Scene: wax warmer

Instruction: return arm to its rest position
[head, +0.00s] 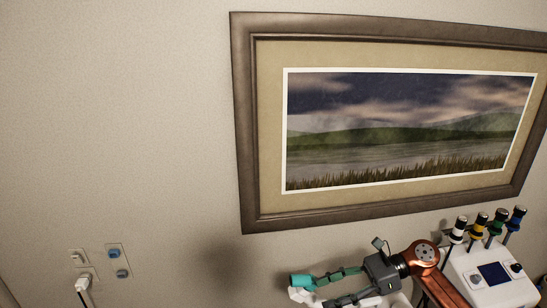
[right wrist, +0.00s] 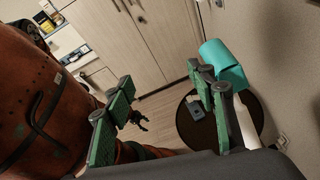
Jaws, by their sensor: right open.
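My right gripper (head: 326,289) comes in from the lower right of the head view on its copper arm. Its green-padded fingers are apart. In the right wrist view the open gripper (right wrist: 160,78) has nothing between its fingers. A teal, rounded object (right wrist: 228,64) lies just beyond the right-hand finger; I cannot tell whether they touch. The teal object also shows at the left of the fingers in the head view (head: 301,281). My left gripper is not clearly seen in either view.
A white device (head: 490,278) with a dark screen and several colour-banded, black-topped pieces stands close to my right arm. A framed landscape picture (head: 243,130) hangs above on the wall. Wall outlets (head: 114,253) are at lower left. The wrist view shows wooden cabinets (right wrist: 115,40) and a dark round surface (right wrist: 185,132).

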